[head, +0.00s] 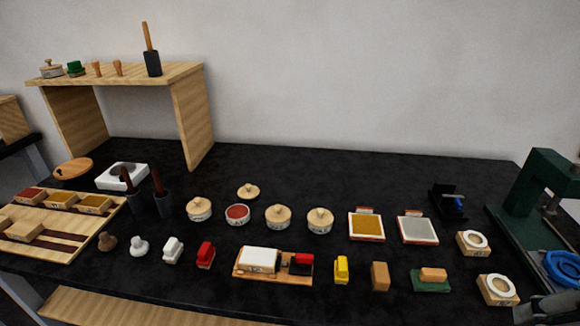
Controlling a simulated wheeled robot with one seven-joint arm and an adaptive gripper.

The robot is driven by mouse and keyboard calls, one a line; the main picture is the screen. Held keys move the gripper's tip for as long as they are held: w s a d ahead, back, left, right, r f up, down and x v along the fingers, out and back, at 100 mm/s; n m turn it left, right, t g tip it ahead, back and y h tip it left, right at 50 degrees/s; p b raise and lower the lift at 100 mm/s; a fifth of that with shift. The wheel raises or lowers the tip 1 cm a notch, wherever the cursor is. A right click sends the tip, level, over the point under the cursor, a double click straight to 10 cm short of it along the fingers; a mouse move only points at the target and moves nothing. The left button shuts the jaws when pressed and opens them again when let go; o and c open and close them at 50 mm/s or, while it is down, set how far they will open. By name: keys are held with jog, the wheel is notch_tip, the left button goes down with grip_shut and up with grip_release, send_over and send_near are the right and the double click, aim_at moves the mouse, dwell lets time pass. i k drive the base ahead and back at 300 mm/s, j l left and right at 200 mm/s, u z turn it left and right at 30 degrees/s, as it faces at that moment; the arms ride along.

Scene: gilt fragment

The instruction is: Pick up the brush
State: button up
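I cannot tell for sure which thing is the brush. A slim wooden handle (147,36) stands upright in a black cup (153,64) on the raised wooden shelf. Two dark reddish-brown handles, a left one (127,178) and a right one (157,181), stand in dark holders on the black table, left of the middle. The lower ends of all three are hidden in their holders, so no bristles show.
The wooden shelf (190,74) stands on the black table (300,160). A wooden tray (98,218) is at left. Lidded round pots, stamps and ink pads fill the middle. A green press (545,185) stands at right. The back strip of the table is mostly clear.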

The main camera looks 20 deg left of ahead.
aim_at(205, 255)
jog(key=i+j+u, duration=0.1)
jog(key=u, duration=1.25)
